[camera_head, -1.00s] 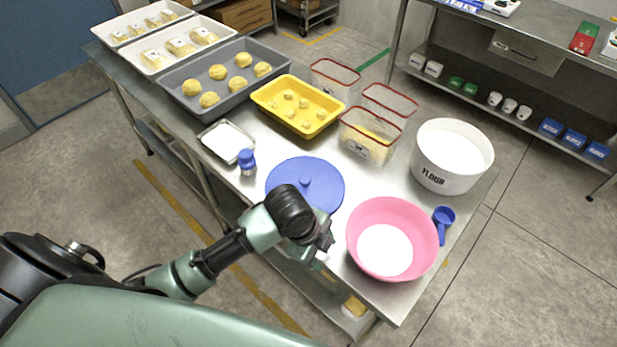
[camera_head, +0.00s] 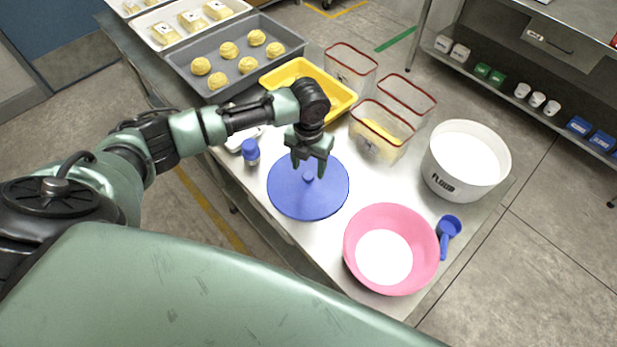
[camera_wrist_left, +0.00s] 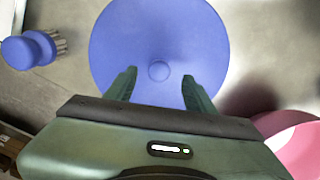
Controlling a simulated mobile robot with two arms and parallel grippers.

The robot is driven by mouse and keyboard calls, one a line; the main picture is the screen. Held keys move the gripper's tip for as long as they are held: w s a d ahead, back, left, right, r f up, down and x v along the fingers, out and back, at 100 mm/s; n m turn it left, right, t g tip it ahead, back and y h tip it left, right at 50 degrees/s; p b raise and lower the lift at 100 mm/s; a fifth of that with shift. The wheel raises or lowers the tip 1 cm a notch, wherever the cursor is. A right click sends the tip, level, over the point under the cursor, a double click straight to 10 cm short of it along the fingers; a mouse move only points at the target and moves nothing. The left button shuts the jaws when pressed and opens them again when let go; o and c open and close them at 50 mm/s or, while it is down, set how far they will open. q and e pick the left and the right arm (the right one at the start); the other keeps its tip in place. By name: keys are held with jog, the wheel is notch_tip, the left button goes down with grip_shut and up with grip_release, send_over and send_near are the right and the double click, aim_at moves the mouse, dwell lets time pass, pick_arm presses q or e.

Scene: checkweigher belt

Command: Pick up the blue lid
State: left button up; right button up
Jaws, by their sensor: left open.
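The blue lid (camera_head: 306,199) is a round disc with a small knob in its middle, lying flat on the steel table. My left gripper (camera_head: 308,172) is open above the lid, with its fingers pointing down near the knob. In the left wrist view the lid (camera_wrist_left: 158,35) fills the upper middle, and its knob (camera_wrist_left: 159,70) lies between and a little beyond the open fingertips (camera_wrist_left: 159,78). Nothing is held. My right gripper is not in view.
A pink bowl (camera_head: 352,252) with white contents stands right of the lid, beside a blue scoop (camera_head: 448,228) and a white flour tub (camera_head: 440,180). Behind are a yellow tray (camera_head: 345,97) and red-rimmed clear containers (camera_head: 376,128).

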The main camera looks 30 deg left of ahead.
aim_at(308, 175)
pick_arm(q)
jog(key=shift+f+p, duration=0.3)
jog(key=shift+f, duration=1.4)
grip_shut()
